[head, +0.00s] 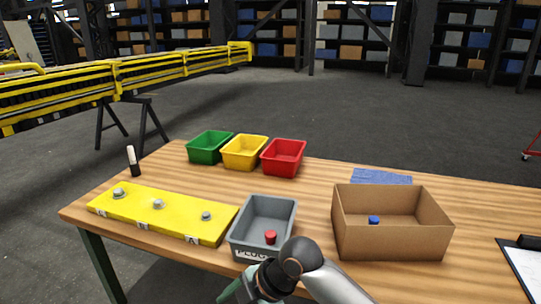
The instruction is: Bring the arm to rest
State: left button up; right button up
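My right arm comes in from the bottom edge, right of centre, in the head view. It bends at a dark joint in front of the grey bin, and its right gripper (243,291) hangs low at the table's front edge. The gripper is partly cut off by the picture edge, so I cannot tell whether it is open or shut. I see nothing in it. My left gripper is not in view.
A grey bin (264,207) holding a red plug (270,237) stands just behind the arm. A yellow plate (165,222) with bolts lies left, a cardboard box (392,244) with a blue piece (373,220) right. Green, yellow and red bins stand behind.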

jog(key=s+d+f+m+t, duration=0.2)
jog(key=d+f+m+t, duration=0.15)
jog(key=f+m, duration=0.4)
jog(key=s+d+f+m+t, duration=0.1)
jog(key=d+f+m+t, duration=0.1)
jog(key=d+f+m, duration=0.45)
jog(key=s+d+f+m+t+h, duration=0.1)
jog(key=s+d+f+m+h, duration=0.1)
jog(key=s+d+f+m, duration=0.2)
jog(key=s+d+f+m+t+h, duration=0.2)
jog(key=s+d+f+m, duration=0.2)
jog(key=s+d, duration=0.5)
jog(key=shift+d+f+m+h, duration=0.3)
jog(key=shift+d+f+m, duration=0.1)
jog(key=shift+d+f, duration=0.2)
jog(key=shift+s, duration=0.15)
